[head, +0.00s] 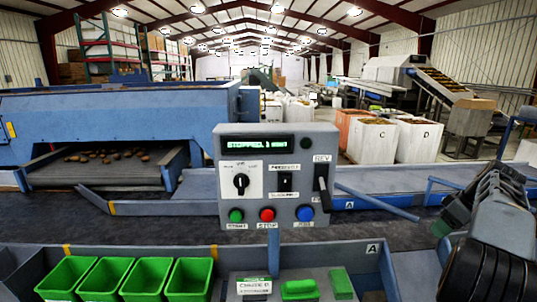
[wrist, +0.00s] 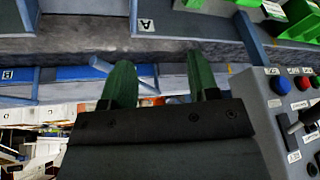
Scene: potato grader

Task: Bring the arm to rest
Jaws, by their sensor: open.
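My gripper (head: 456,212) is at the right of the head view, to the right of the grey control box (head: 276,150). In the wrist view its two green fingers (wrist: 160,85) stand apart with nothing between them. In the head view my dark arm fills the lower right. The control box has a lit green display, a black knob, a rocker switch, a lever at its right side, and green, red and blue buttons. The gripper is apart from the box, which also shows at the right of the wrist view (wrist: 270,115).
Several green bins (head: 120,278) stand at the front left. A front tray holds a green-handled tool (head: 300,289) and a green block (head: 341,283). The dark belt (head: 150,232) runs across behind them. Potatoes (head: 110,155) lie at the left outlet. White crates (head: 418,140) stand behind.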

